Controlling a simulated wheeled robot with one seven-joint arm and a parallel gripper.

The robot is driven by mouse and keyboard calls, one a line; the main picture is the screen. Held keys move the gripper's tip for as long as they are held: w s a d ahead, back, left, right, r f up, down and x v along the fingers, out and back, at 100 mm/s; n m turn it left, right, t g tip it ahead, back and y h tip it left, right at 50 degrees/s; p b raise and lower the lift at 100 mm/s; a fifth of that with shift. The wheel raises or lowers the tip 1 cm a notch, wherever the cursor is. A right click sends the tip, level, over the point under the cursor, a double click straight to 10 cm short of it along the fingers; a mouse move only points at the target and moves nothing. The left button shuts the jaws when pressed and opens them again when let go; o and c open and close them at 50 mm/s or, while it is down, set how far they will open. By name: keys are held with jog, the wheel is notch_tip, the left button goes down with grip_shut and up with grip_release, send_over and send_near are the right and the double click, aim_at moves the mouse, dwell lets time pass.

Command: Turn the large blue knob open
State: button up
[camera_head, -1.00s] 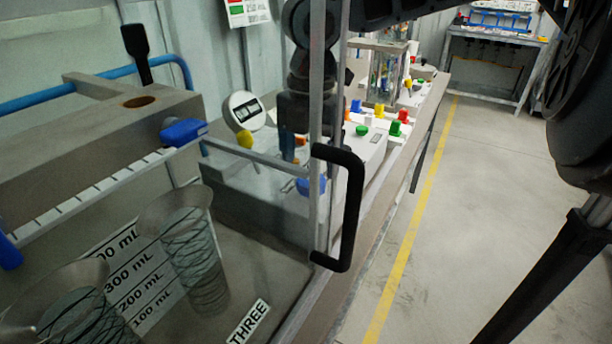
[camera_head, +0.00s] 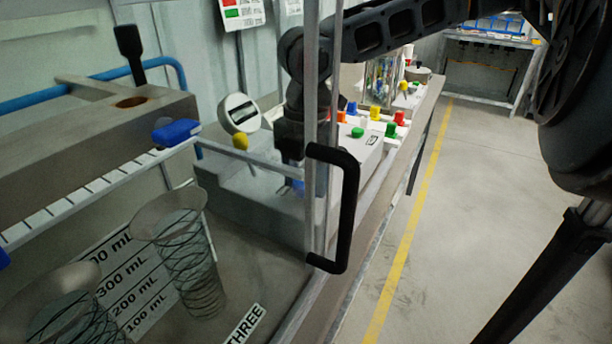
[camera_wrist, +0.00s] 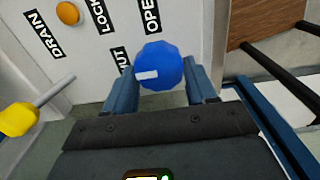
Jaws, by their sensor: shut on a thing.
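The large blue knob (camera_wrist: 160,62) sits between the two blue fingers of my gripper (camera_wrist: 158,76) in the wrist view. The fingers are shut on its sides. In the head view my gripper (camera_head: 294,165) points down behind the clear panel, and the knob is mostly hidden there.
A yellow knob (camera_wrist: 18,119) on a metal stem is at the left of the wrist view. An orange button (camera_wrist: 68,13) is on the panel. In the head view a black door handle (camera_head: 348,210) stands in front of my arm. Open floor lies to the right.

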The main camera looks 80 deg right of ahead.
jog(key=c, duration=0.4)
jog(key=shift+r+m+p, duration=0.1)
jog(key=shift+m+p, duration=0.25)
jog(key=shift+m, duration=0.05)
jog(key=m+p, duration=0.2)
jog(key=shift+w+r+m, duration=0.1)
jog(key=shift+m, duration=0.3)
jog(key=m+p, duration=0.2)
jog(key=m, duration=0.2)
jog(key=shift+m, duration=0.3)
jog(key=m+p, duration=0.2)
jog(key=m, duration=0.3)
jog(key=shift+w+d+p, duration=0.1)
jog(key=shift+d+p, duration=0.05)
jog(key=shift+p, duration=0.2)
jog(key=shift+d+m+p, duration=0.15)
jog(key=shift+m+p, duration=0.65)
jog(key=shift+m, duration=1.6)
jog(key=o, duration=1)
jog(key=shift+f, duration=0.2)
